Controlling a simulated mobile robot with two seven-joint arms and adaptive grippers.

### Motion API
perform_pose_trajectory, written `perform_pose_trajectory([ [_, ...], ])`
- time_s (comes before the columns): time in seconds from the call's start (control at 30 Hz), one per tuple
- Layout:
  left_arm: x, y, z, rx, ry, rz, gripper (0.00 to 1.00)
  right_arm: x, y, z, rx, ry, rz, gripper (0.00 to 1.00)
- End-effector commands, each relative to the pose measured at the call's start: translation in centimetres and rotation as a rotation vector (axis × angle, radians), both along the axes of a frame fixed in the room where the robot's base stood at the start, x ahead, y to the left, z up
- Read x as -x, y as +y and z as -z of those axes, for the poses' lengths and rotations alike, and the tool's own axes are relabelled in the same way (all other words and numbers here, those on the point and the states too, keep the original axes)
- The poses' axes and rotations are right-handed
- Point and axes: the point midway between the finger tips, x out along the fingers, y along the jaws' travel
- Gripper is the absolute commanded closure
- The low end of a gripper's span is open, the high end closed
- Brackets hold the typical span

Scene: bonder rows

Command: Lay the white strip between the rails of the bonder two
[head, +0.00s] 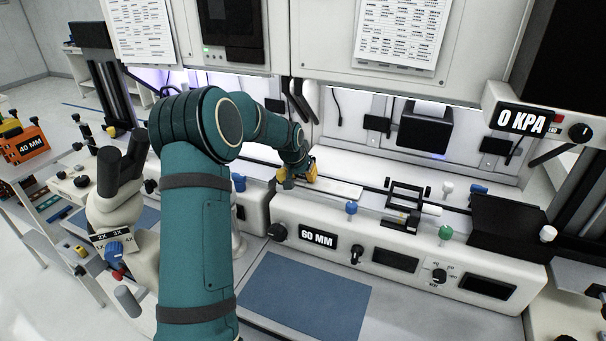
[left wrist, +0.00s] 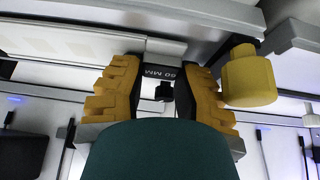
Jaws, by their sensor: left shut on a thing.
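My left gripper (head: 297,176) has yellow fingers and is over the left end of the top of the bonder marked 60 MM (head: 410,240). It is shut on the white strip (head: 336,187), which sticks out to the right of the fingers, lengthwise along the bonder's dark rails (head: 375,188). I cannot tell whether the strip touches the bonder. In the left wrist view the gripper (left wrist: 160,85) shows close up, with a pale strip-like piece (left wrist: 70,42) at upper left. The grip point is partly hidden. My right gripper is not in view.
A black frame (head: 408,196) and a white roller stand on the bonder right of the strip. Blue (head: 351,208), green (head: 445,233) and white (head: 447,188) knobs rise along it. A dark open lid (head: 505,225) is at right. A blue mat (head: 305,295) lies clear in front.

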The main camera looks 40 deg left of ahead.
Motion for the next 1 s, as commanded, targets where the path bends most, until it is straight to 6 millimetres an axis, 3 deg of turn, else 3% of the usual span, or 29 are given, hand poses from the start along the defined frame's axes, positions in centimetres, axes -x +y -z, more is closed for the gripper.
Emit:
perform_pose_trajectory([
  [1.0, 0.05, 0.05, 0.67, 0.0, 0.001, -0.001, 1.0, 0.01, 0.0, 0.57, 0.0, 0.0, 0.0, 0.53],
])
